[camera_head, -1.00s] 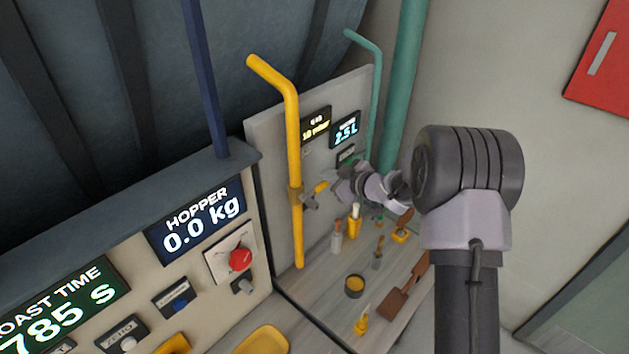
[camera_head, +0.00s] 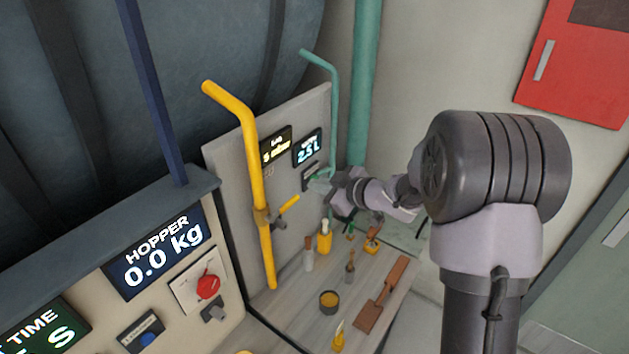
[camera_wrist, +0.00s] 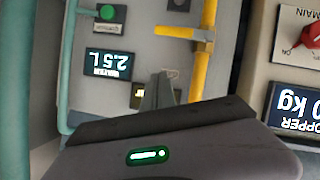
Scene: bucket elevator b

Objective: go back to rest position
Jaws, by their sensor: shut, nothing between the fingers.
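My gripper (camera_head: 320,185) is in front of the grey panel with the pipes, right of the yellow pipe's valve handle (camera_head: 288,205). It appears apart from the handle and holds nothing. In the wrist view my closed fingers (camera_wrist: 158,92) point toward the panel (camera_wrist: 140,45). They show between the 2.5 L display (camera_wrist: 108,65) and the yellow pipe (camera_wrist: 203,50). My arm reaches in from the right side of the head view.
A yellow pipe (camera_head: 254,160) and a green pipe (camera_head: 333,100) stand at the panel. The wooden shelf below carries a small pot (camera_head: 329,302), a brown paddle (camera_head: 380,295), brushes and bottles. The hopper console (camera_head: 190,250) is at left. A red cabinet (camera_head: 590,65) hangs at right.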

